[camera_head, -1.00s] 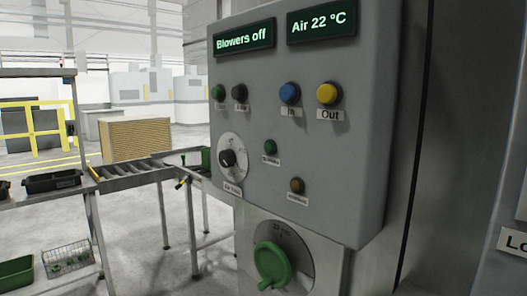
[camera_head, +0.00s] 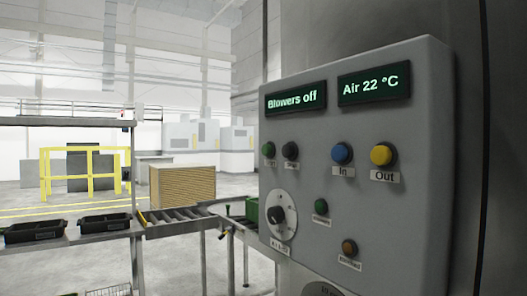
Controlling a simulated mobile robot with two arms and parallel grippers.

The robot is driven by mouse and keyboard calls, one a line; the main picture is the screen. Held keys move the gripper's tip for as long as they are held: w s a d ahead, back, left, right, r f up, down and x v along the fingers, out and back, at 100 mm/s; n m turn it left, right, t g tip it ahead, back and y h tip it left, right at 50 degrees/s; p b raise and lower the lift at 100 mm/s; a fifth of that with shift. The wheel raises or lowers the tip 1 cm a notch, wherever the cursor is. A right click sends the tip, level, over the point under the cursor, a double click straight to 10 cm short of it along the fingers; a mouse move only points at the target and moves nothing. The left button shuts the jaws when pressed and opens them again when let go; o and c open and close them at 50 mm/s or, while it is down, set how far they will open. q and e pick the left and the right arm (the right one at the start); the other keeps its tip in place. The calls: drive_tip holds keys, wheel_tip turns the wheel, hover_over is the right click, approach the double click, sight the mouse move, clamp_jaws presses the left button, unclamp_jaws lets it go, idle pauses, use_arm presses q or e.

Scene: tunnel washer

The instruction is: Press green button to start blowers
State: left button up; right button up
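The grey control panel (camera_head: 420,210) fills the right half of the head view. A green button (camera_head: 268,150) sits at its upper left, next to a black button (camera_head: 290,150); their labels are too small to read surely. A second, smaller green button or lamp (camera_head: 321,207) sits lower, near the middle. The left display (camera_head: 296,98) reads "Blowers off" and the right display (camera_head: 374,84) reads "Air 22 °C". Neither of my grippers is in view.
A blue button (camera_head: 342,153) labelled "In" and a yellow button (camera_head: 381,155) labelled "Out" are on the panel, with a black rotary knob (camera_head: 276,215) and an orange button (camera_head: 349,247). A roller conveyor (camera_head: 180,216) with a brown stack (camera_head: 182,186) stands to the left.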

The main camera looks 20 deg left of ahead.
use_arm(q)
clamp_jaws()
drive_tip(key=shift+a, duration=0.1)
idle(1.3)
